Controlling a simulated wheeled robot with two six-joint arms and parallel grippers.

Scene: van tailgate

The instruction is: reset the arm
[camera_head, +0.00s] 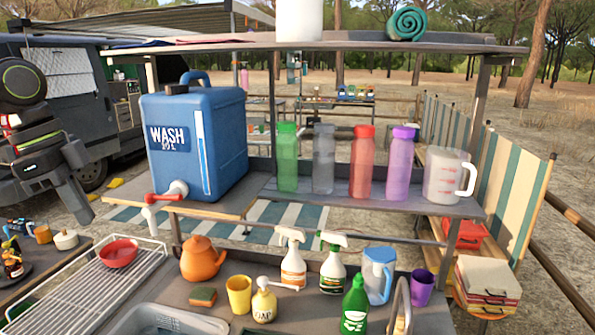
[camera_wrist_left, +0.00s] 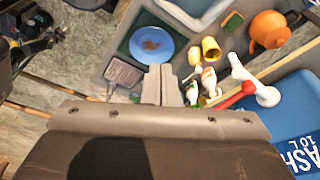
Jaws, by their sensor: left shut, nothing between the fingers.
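My left gripper (camera_head: 82,207) hangs at the left of the head view, pointing down, with its fingers together and nothing between them. It appears left of the blue wash tank (camera_head: 222,135) and above the white wire rack (camera_head: 75,285), apart from both. In the left wrist view the closed fingers (camera_wrist_left: 163,84) stand in the middle, with the counter and its items beyond. My right gripper cannot be made out in the head view.
The tank's red-and-white tap (camera_head: 166,195) juts out near the left gripper. Several bottles and a clear jug (camera_head: 447,176) stand on the shelf. Below are a red bowl (camera_head: 118,253), an orange kettle (camera_head: 202,259), cups and spray bottles. An upper shelf (camera_head: 340,46) spans overhead.

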